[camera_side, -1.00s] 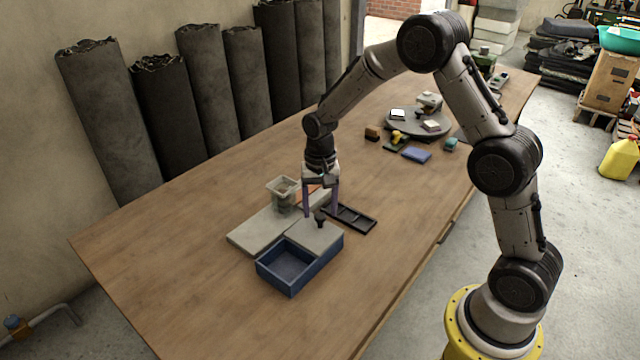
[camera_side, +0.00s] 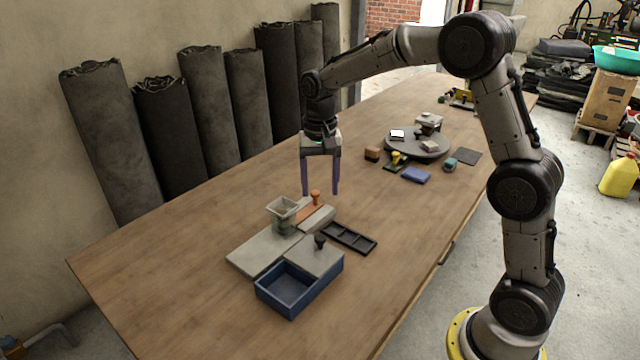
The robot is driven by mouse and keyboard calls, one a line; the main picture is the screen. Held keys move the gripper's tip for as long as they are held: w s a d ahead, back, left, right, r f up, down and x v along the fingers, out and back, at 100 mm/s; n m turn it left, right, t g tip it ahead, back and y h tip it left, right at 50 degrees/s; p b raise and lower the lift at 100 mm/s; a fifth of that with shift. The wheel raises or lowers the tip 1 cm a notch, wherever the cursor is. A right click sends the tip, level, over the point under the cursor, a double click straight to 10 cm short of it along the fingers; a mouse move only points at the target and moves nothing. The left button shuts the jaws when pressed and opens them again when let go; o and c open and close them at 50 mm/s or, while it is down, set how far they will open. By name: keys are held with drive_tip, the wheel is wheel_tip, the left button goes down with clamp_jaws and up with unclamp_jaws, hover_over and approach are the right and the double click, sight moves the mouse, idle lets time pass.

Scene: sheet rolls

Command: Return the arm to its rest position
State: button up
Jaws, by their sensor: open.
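My gripper (camera_side: 320,193) hangs over the wooden table with its two purple fingers apart and nothing between them. It points down, above and behind the blue box and the grey boards. The blue box (camera_side: 288,303) stands near the front of the table, its front part open and empty-looking. A grey lid or plate with a dark knob (camera_side: 320,241) covers its back part.
A clear container (camera_side: 283,214) stands on the grey board (camera_side: 250,254), near an orange piece with a knob (camera_side: 314,198). A black divided tray (camera_side: 349,238) lies to the right. A round grey turntable (camera_side: 416,148) holds small items farther back. Dark rolls (camera_side: 110,140) lean on the wall.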

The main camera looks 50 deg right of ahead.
drive_tip(key=s+a+r+n+t, duration=0.2)
drive_tip(key=s+a+r+t, duration=0.15)
drive_tip(key=s+r, duration=0.85)
drive_tip(key=s+f+n+t, duration=0.1)
drive_tip(key=s+f+n, duration=0.1)
drive_tip(key=s, duration=0.5)
drive_tip(key=s+a+f+n+t, duration=0.1)
drive_tip(key=s+f+n, duration=0.1)
drive_tip(key=s+n, duration=0.3)
drive_tip(key=shift+s+a+f, duration=0.15)
drive_tip(key=shift+s+f, duration=0.05)
drive_tip(key=shift+s, duration=1.35)
